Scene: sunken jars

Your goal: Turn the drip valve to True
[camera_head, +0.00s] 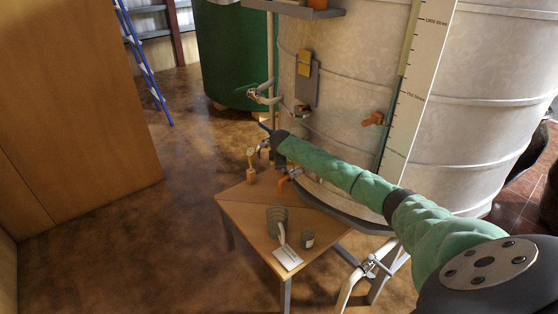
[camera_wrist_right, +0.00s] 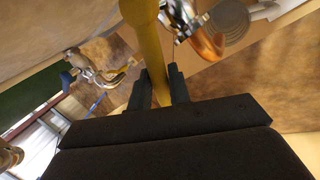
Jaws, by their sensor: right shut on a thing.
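My right arm reaches across the head view from the lower right, and its dark gripper (camera_head: 276,138) is beside the lower part of the big pale tank. In the right wrist view the two dark fingers (camera_wrist_right: 160,88) are shut on a yellow bar (camera_wrist_right: 145,25), which runs up out of the picture. I cannot tell for sure whether this bar belongs to the drip valve. A silver and copper tap (camera_wrist_right: 203,40) is just right of the bar. A silver valve with a blue handle (camera_wrist_right: 90,66) is farther left. My left gripper is not in view.
The pale ribbed tank (camera_head: 335,60) stands behind a small wooden table (camera_head: 246,205) with a jar (camera_head: 277,219), a small cup (camera_head: 307,239) and a card (camera_head: 287,258). An orange tap (camera_head: 373,118) juts from the tank. Brown floor at the left is clear.

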